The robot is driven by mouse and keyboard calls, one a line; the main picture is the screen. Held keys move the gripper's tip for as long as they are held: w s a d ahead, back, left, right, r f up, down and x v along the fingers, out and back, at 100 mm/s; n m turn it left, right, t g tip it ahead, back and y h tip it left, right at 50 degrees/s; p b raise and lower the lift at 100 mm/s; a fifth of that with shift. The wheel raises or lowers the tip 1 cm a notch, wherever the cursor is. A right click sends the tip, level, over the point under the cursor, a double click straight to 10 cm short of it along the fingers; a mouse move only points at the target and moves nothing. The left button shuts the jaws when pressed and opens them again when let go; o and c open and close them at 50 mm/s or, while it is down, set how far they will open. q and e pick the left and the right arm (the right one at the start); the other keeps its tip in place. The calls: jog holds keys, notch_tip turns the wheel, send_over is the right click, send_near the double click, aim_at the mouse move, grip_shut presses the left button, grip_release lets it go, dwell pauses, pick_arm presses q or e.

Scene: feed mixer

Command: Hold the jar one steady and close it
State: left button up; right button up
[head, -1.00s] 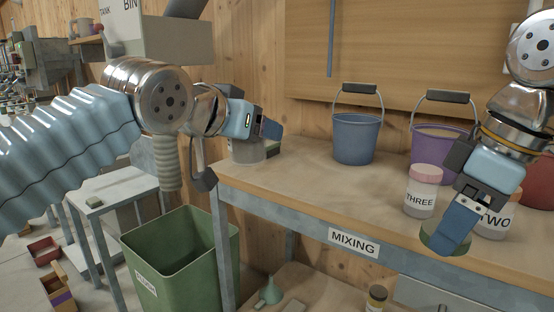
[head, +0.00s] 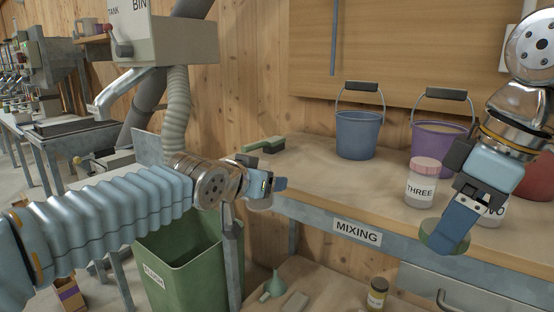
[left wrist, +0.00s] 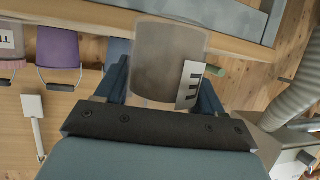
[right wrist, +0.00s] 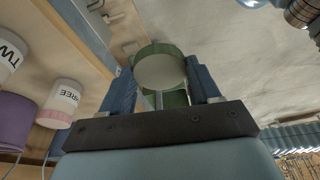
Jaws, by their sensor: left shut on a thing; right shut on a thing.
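My left gripper (head: 266,186) is shut on jar one, a greyish see-through jar (left wrist: 165,60) whose white label is only partly readable in the left wrist view. In the head view the jar (head: 259,204) shows small below the fingers, at the left front corner of the bench, clear of the top. My right gripper (head: 458,222) is shut on a round green lid (right wrist: 160,68), held in front of the bench's front edge. The lid also shows in the head view (head: 432,238). Jar and lid are well apart.
Jar three (head: 421,182) with a pink lid and jar two (head: 492,212), partly hidden by my right gripper, stand on the bench. A green bin (head: 180,275) is below left.

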pick_arm(q)
jog(key=w+a+f+n+y, duration=0.1)
jog(key=w+a+f, duration=0.15)
jog(key=f, duration=0.55)
jog(key=w+a+f+n+y, duration=0.1)
jog(key=w+a+f, duration=0.15)
jog(key=f, duration=0.55)
jog(key=s+a+f+n+t+y, duration=0.1)
jog(key=s+a+f+n+y, duration=0.2)
jog(key=a+f, duration=0.9)
jog(key=shift+s+a+f+y, duration=0.25)
jog(key=shift+y, duration=0.35)
jog(key=s+d+f+m+g+h, duration=0.1)
jog(key=s+d+f+m+h, duration=0.2)
jog(key=d+f, duration=0.4)
jog(key=s+d+f+m+g+h, duration=0.1)
jog(key=s+d+f+m+h, duration=0.3)
jog(key=d+f, duration=0.3)
jog(key=shift+s+d+f+m+g+h, duration=0.2)
jog(key=shift+s+d+m+g+h, duration=0.15)
jog(key=shift+s+d+h, duration=0.4)
jog(key=shift+w+d, duration=0.15)
